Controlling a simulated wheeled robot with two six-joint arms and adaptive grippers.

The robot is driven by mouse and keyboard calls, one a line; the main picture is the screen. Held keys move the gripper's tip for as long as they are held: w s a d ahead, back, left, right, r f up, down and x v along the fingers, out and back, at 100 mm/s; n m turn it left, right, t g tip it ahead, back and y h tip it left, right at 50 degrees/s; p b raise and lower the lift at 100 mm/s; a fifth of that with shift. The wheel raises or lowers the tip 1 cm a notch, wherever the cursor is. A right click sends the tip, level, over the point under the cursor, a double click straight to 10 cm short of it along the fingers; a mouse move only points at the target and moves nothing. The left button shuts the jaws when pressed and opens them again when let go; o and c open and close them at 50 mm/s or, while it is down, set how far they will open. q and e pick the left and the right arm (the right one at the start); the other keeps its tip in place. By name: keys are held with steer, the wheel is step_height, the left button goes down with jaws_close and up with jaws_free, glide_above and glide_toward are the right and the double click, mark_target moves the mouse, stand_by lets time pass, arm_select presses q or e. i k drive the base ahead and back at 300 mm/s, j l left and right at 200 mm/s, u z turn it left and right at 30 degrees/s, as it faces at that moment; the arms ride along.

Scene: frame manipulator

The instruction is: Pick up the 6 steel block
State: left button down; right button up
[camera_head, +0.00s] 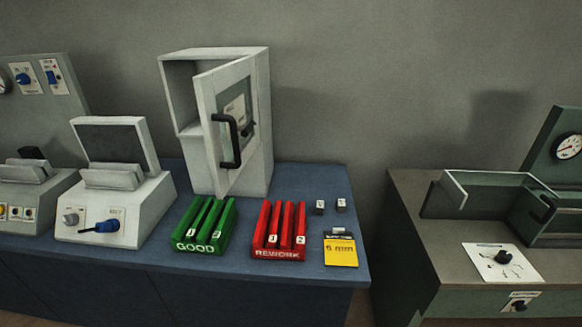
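Two small dark steel blocks stand side by side on the blue bench, right of the red rack. Each has a pale label on top, too small to read for sure. One is the left block (319,208), the other the right block (341,206); I cannot tell which is marked 6. A yellow and black card (340,252) reading "6 mm" lies just in front of them. Neither of my grippers is in view, and nothing is touching the blocks.
The blue bench (292,274) also holds a green GOOD rack (205,228), a red REWORK rack (279,232), a white cabinet (222,120) with its door ajar, and a white tester (115,190). A gap separates it from the grey-green bench (440,245) at right.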

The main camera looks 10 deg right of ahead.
mark_target(319, 209)
steer(key=i+l+u, duration=0.1)
steer(key=l+u, duration=0.2)
steer(key=l, duration=0.55)
steer(key=l+u, duration=0.3)
steer(key=l, duration=0.5)
